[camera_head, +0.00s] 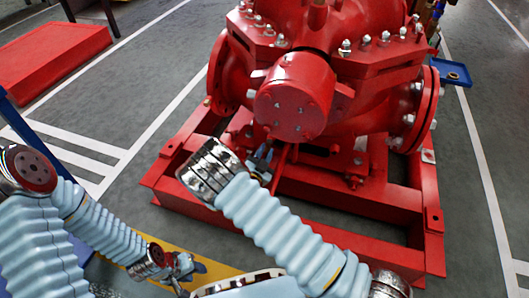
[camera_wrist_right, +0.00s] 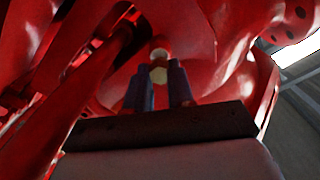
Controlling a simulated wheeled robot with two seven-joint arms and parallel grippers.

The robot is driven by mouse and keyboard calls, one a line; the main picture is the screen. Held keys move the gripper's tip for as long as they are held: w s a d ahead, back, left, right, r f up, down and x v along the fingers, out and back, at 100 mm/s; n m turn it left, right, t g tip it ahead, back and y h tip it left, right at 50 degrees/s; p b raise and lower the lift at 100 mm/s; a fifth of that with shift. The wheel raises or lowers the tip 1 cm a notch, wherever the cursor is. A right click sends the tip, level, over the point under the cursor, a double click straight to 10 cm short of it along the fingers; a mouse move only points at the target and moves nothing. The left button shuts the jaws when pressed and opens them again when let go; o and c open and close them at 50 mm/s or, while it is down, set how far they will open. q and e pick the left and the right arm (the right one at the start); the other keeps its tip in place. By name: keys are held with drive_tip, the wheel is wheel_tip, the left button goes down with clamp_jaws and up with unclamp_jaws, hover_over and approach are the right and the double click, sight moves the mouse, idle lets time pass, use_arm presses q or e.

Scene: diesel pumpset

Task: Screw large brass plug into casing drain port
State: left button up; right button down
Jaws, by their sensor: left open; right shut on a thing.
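My right gripper (camera_head: 262,158) reaches under the red pump casing (camera_head: 293,97), close to its lower front. In the right wrist view, its two dark blue fingers (camera_wrist_right: 160,90) are shut on a small pale brass plug (camera_wrist_right: 158,74). A second small round pale piece (camera_wrist_right: 159,54) shows just above the plug, against the red casing (camera_wrist_right: 190,35). I cannot tell whether it is part of the plug or the drain port, or whether the plug touches the casing. In the head view the plug is hidden. My left gripper (camera_head: 187,269) is open, low at the left, away from the pump.
The red base frame (camera_head: 330,205) with its rails surrounds the pump's underside, near my right gripper. A red box (camera_head: 50,58) stands at the far left. A small blue tray (camera_head: 455,74) is at the right.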

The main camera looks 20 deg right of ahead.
drive_tip(key=shift+p+x, duration=0.35)
drive_tip(key=shift+x, duration=0.75)
idle(0.9)
drive_tip(key=m, duration=1.7)
drive_tip(key=shift+m, duration=0.3)
drive_tip(key=m, duration=0.6)
